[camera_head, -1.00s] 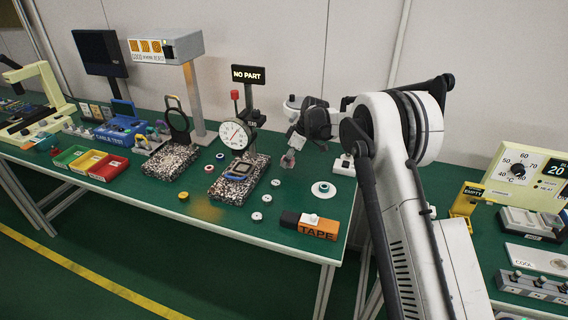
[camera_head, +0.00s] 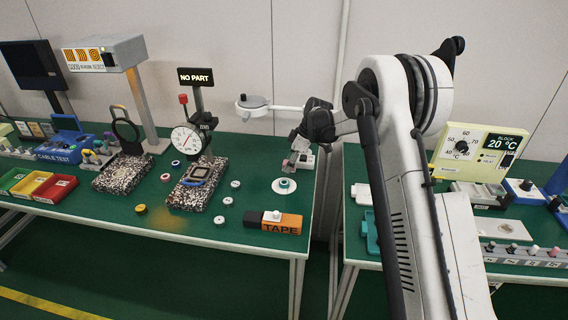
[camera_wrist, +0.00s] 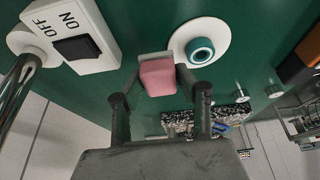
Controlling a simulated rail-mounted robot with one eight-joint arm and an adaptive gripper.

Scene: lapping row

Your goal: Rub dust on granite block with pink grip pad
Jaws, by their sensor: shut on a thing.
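My gripper (camera_head: 291,161) is shut on the pink grip pad (camera_wrist: 158,77). The pad shows pink and blocky between the fingers in the wrist view, with a grey part at its far end. In the head view the gripper hangs at the back right of the green bench, right of the granite blocks. One speckled granite block (camera_head: 186,196) lies under the dial gauge with a blue-framed piece on it. Another granite block (camera_head: 109,181) carries a black ring stand. A granite block also shows in the wrist view (camera_wrist: 179,120), beyond the pad. I cannot make out dust on either block.
A white disc with a teal ring (camera_head: 284,186) and a switch box (camera_head: 305,163) are close to my gripper. An orange tape box (camera_head: 276,222) stands near the front edge. Several small pucks lie around the gauge's block. A lamp arm (camera_head: 272,107) is behind.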

